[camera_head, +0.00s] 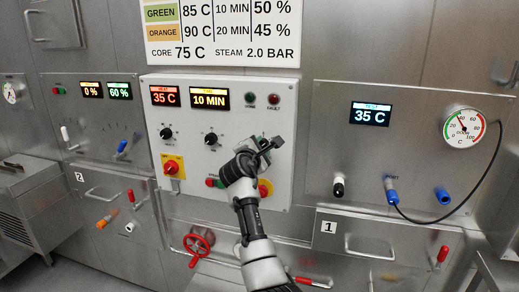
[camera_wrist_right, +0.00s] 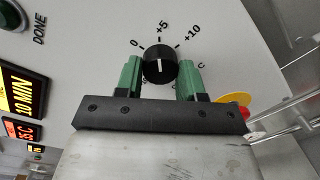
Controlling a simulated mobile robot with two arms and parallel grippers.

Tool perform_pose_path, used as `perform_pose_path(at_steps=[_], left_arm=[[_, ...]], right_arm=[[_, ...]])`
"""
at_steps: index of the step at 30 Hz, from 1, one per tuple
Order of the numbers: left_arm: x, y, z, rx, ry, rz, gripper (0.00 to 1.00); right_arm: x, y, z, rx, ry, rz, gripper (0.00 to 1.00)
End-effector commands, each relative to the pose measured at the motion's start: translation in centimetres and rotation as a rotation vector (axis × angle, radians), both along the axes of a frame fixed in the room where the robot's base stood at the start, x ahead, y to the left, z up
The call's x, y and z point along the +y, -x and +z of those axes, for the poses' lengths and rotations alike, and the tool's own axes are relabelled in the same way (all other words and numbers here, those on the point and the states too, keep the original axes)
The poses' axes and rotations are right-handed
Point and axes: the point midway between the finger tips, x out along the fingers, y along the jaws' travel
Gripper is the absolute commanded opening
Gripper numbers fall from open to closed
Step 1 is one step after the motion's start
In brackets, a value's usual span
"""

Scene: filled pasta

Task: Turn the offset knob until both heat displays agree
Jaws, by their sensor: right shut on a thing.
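My right gripper (camera_head: 262,150) is at the lower right of the white control panel (camera_head: 226,131). In the right wrist view its green fingers (camera_wrist_right: 159,76) are shut on the black offset knob (camera_wrist_right: 161,56), one on each side. The knob has a white line and sits by marks 0, +5 and +10; its exact setting is hard to read. In the head view the gripper hides the knob. The red heat display (camera_head: 164,96) on the panel reads 35 C. The heat display (camera_head: 370,114) on the right steel panel also reads 35 C. My left gripper is not in view.
A time display (camera_head: 209,99) reads 10 MIN. Two black knobs, an orange-red switch (camera_head: 173,166) and a yellow-red button (camera_head: 265,188) are on the white panel. A round gauge (camera_head: 464,128) with a cable is at right. A red valve wheel (camera_head: 199,242) is below.

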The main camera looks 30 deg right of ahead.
Motion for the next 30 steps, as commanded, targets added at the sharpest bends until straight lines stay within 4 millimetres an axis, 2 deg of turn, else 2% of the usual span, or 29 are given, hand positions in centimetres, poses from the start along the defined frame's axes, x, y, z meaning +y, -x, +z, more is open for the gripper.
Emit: perform_pose_path(at_steps=[21,22,27,30], left_arm=[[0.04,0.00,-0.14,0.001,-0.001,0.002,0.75],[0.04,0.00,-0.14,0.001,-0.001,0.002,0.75],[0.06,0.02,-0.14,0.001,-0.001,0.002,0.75],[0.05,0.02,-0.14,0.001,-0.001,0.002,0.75]], right_arm=[[-0.07,0.02,0.05,-0.063,-0.054,-0.001,0.15],[-0.07,0.02,0.06,-0.064,-0.053,-0.002,0.40],[-0.05,0.02,0.05,-0.063,-0.054,-0.001,0.64],[-0.05,0.01,0.06,-0.063,-0.054,-0.001,0.64]])
